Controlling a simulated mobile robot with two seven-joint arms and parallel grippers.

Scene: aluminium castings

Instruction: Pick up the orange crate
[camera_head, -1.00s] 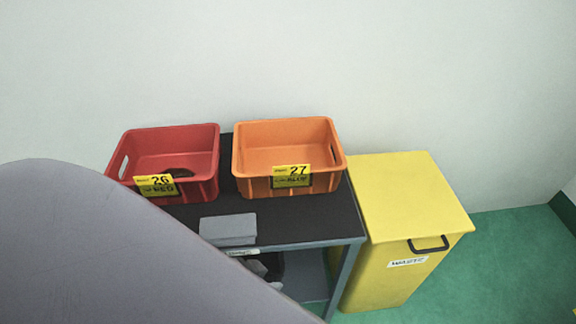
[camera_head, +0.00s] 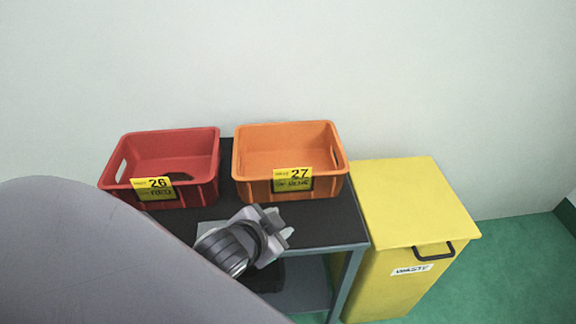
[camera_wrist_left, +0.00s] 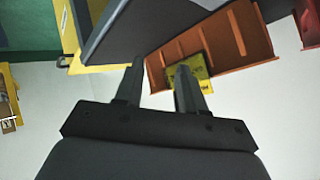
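The orange crate (camera_head: 290,150) stands upright on a dark-topped cart (camera_head: 330,220), with a yellow label reading 27 on its front. It looks empty. My left gripper (camera_head: 289,222) is just in front of the crate and apart from it, above the cart top. In the left wrist view the two fingers of my left gripper (camera_wrist_left: 160,66) are spread with nothing between them. The labelled side of the orange crate (camera_wrist_left: 228,42) lies beyond the fingertips there, partly hidden by one finger. My right gripper is not in view.
A red crate (camera_head: 165,150) with label 26 stands left of the orange one, with a narrow gap between. A yellow waste bin (camera_head: 415,205) stands right of the cart. A wall (camera_head: 300,60) is close behind.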

